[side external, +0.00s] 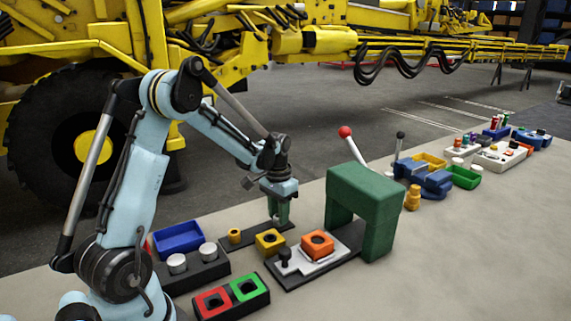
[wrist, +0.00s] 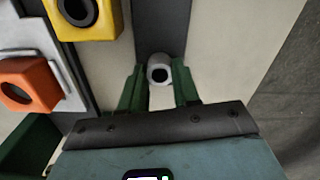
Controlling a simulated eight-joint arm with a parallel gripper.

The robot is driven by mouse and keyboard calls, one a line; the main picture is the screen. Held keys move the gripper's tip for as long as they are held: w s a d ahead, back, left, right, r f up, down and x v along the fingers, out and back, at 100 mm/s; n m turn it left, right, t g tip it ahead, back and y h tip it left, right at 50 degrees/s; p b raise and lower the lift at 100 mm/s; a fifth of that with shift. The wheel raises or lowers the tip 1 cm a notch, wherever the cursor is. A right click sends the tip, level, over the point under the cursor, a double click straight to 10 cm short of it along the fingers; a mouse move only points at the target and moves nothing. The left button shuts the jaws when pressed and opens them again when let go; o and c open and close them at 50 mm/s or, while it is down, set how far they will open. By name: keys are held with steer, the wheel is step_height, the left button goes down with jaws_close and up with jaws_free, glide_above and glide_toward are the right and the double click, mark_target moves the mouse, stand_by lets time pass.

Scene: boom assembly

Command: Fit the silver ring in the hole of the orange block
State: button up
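The orange block (side external: 317,244) sits on a light plate on a dark base, its dark round hole facing up. It also shows at the left of the wrist view (wrist: 40,78). The silver ring (wrist: 160,70) is on a dark strip in the wrist view, its dark opening visible. My gripper (wrist: 159,72) has two green fingers, spread apart with the ring between or just beyond their tips; a small gap seems to show on each side. In the side view, my gripper (side external: 278,212) is low over the dark strip, behind the yellow block, and the ring is mostly hidden.
A yellow block (side external: 270,240) with a hole stands between my gripper and the orange block. A green arch-shaped press (side external: 378,210) with a red-knobbed lever rises right of the orange block. Red and green holed blocks (side external: 246,288), a blue bin (side external: 180,237) and silver cylinders stand nearer.

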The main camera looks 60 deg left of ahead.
steer(key=shift+c, duration=0.6)
steer(key=shift+r, duration=1.4)
steer(key=w+d+r, duration=0.1)
steer(key=d+r, duration=0.3)
steer(key=d, duration=0.4)
steer(key=d+r, duration=0.4)
steer(key=d, duration=0.3)
steer(key=shift+d+f, duration=0.15)
steer(key=shift+f, duration=0.95)
steer(key=shift+d+f, duration=0.1)
steer(key=shift+f, duration=0.95)
steer(key=shift+f, duration=1)
